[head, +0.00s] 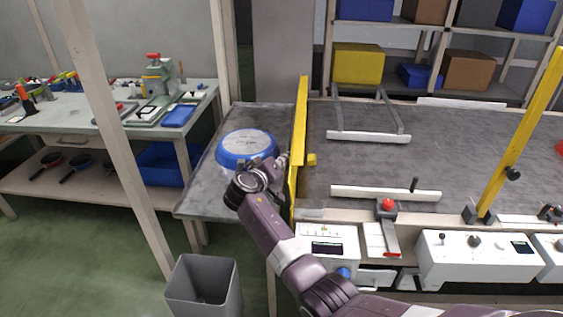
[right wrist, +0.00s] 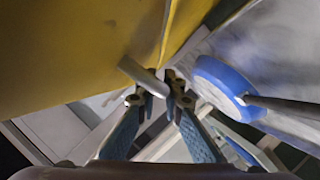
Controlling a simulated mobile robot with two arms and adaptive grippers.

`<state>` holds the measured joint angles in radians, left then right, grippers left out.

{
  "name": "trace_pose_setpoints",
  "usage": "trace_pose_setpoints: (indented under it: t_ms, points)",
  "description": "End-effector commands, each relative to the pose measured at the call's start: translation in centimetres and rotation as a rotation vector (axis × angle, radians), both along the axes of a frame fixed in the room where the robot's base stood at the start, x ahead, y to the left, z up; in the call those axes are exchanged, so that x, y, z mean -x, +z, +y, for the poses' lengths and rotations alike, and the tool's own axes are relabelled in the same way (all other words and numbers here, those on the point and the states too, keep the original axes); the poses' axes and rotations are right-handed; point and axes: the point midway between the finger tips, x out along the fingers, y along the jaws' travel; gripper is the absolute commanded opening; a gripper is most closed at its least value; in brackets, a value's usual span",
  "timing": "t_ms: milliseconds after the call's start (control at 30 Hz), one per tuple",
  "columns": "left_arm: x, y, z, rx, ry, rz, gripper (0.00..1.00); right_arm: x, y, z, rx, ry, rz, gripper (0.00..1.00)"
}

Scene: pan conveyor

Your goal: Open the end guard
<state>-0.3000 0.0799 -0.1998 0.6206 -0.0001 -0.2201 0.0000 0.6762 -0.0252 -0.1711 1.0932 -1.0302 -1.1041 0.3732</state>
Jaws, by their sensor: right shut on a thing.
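The yellow end guard (head: 300,115) stands upright across the conveyor, between the belt and the grey end table. It fills the upper left of the right wrist view (right wrist: 80,50). My right gripper (head: 279,167) is at the guard's left face, low down. In the right wrist view its fingers (right wrist: 165,90) are closed on a short grey bar, the guard's handle (right wrist: 137,69). The fingertips are hard to make out in the head view. My left gripper is not in view.
A blue pan (head: 247,146) lies on the end table (head: 205,190), close beside my right wrist. A grey bin (head: 203,285) stands on the floor below. White rails (head: 385,193) and a yellow post (head: 520,135) stand on the conveyor (head: 450,140). Control boxes (head: 327,245) line its front.

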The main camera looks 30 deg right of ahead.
Motion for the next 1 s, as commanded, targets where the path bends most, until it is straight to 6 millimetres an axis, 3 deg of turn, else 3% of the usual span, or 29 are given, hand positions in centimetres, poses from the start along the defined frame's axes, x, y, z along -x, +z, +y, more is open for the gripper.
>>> trace_pose_setpoints:
  t_ms: [100, 467, 1000]
  points:
    - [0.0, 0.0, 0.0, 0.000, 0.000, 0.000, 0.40, -0.1, 0.2, 0.1, 0.001, 0.004, -0.005, 0.16]
    - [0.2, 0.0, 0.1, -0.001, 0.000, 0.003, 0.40, 0.3, 0.2, 0.4, -0.001, 0.001, -0.002, 0.16]
    - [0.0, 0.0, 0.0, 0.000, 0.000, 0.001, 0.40, 6.4, 3.0, 7.3, -0.003, 0.005, -0.003, 0.16]
